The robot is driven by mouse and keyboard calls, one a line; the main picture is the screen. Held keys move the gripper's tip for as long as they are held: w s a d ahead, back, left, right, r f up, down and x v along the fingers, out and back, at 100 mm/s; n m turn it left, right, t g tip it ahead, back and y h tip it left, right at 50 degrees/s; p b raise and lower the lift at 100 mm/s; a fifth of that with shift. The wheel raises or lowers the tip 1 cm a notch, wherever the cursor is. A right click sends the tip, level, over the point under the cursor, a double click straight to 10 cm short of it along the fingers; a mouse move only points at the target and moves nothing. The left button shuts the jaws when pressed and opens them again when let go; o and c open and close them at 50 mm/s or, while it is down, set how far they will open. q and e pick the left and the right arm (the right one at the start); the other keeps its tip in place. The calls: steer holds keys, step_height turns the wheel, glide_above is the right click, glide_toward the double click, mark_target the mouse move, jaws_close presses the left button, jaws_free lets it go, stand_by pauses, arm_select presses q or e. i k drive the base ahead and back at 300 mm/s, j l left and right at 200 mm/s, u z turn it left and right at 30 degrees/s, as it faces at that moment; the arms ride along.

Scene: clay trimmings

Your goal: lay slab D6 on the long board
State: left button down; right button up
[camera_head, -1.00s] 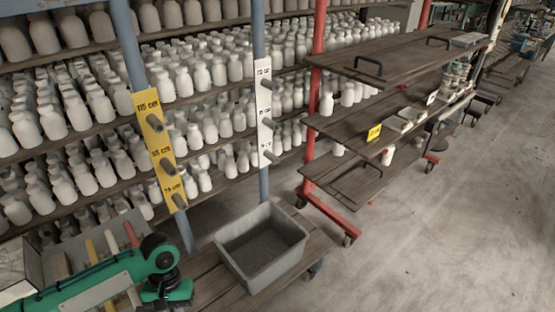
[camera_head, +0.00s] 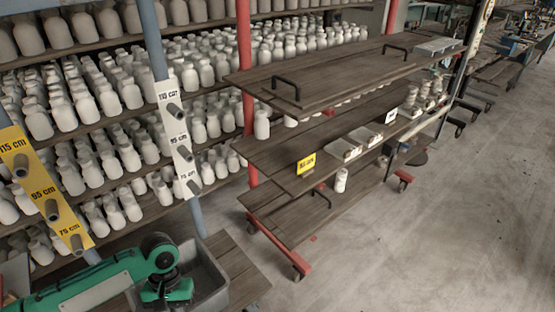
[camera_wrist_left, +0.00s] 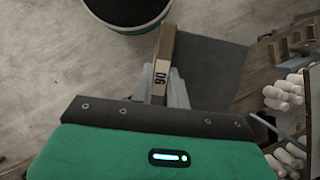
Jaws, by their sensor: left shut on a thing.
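Slab D6 (camera_wrist_left: 161,66) shows in the left wrist view as a tan edge strip with a "D6" label. A dark grey flat surface spreads to its right; I cannot tell whether it is part of the slab. My left gripper (camera_wrist_left: 160,92) is shut on the slab, its pale fingers on both sides of the strip. In the head view my left arm's green wrist (camera_head: 165,288) is at the lower left, over the grey bin; the slab does not show there. A wheeled rack carries dark wooden boards: top (camera_head: 345,72), middle (camera_head: 262,150) and lower (camera_head: 285,220). Which one is the long board is unclear. My right gripper is out of view.
The grey bin (camera_head: 212,275) stands on a low wooden bench (camera_head: 240,265). Black handles stand on the top board. Trays (camera_head: 345,149), white bottles and a yellow label (camera_head: 306,164) are on the middle level. Posts with pegs stand at left. Concrete floor at right is free.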

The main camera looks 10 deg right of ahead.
mark_target(326, 81)
steer(key=i+l, duration=0.15)
steer(key=l, duration=0.2)
steer(key=i+l, duration=0.15)
steer(key=l, duration=0.25)
steer(key=i+l, duration=0.15)
steer(key=l, duration=0.2)
steer(key=i+l, duration=0.15)
steer(key=l, duration=0.2)
steer(key=i+l, duration=0.1)
steer(key=l, duration=0.3)
